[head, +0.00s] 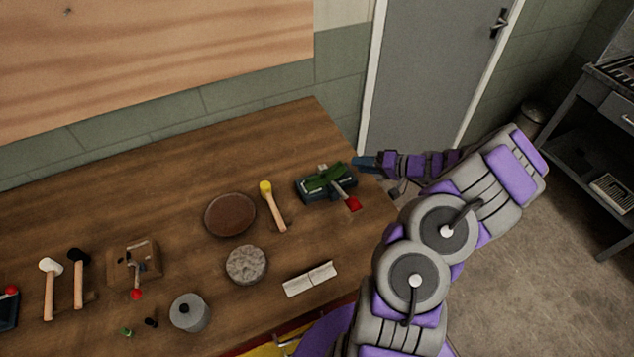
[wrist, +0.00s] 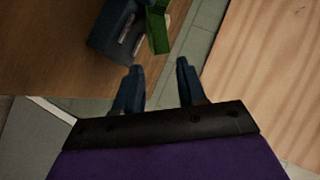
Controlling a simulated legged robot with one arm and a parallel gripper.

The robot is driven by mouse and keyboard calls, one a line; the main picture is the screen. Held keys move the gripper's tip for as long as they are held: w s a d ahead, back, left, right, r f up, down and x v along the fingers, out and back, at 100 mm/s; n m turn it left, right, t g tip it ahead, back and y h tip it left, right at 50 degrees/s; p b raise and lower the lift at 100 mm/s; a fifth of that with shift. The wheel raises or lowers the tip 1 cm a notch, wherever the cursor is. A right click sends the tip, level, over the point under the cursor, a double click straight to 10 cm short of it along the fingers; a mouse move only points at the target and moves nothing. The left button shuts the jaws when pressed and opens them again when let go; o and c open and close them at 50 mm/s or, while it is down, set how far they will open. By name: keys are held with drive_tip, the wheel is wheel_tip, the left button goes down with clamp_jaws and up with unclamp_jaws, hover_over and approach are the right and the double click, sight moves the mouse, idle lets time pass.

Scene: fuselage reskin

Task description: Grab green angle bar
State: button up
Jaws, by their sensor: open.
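The green angle bar (head: 322,176) lies on the dark vise (head: 313,195) at the right end of the workbench. It also shows in the wrist view (wrist: 158,30), beside the dark blue vise body (wrist: 110,32). My gripper (head: 363,162) is just right of the vise, near the bench's right edge. In the wrist view my gripper (wrist: 158,72) has two fingers spread apart with nothing between them. The bar is beyond the fingertips, apart from them. The far end of the bar is cut off by the wrist frame.
The vise has a red-tipped handle (head: 353,203). A yellow-headed mallet (head: 272,205), a brown disc (head: 230,215), a grey round block (head: 246,265) and a pale angled strip (head: 310,279) lie left of or below the vise. The wall and door (head: 420,70) are behind.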

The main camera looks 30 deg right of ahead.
sight(338, 166)
drive_tip(key=shift+w+a+f, duration=0.25)
drive_tip(key=shift+w+a, duration=0.05)
drive_tip(key=shift+w, duration=0.15)
drive_tip(key=shift+w+a+f, duration=0.1)
drive_tip(key=shift+w+a, duration=0.2)
drive_tip(key=shift+a, duration=0.15)
drive_tip(key=b+x, duration=0.1)
drive_tip(key=x, duration=0.3)
drive_tip(key=shift+s+a+f, duration=0.1)
drive_tip(key=shift+a+f, duration=0.15)
drive_tip(key=shift+a, duration=0.05)
drive_tip(key=shift+w+f, duration=0.15)
drive_tip(key=shift+w, duration=0.15)
drive_tip(key=shift+a, duration=0.15)
clamp_jaws()
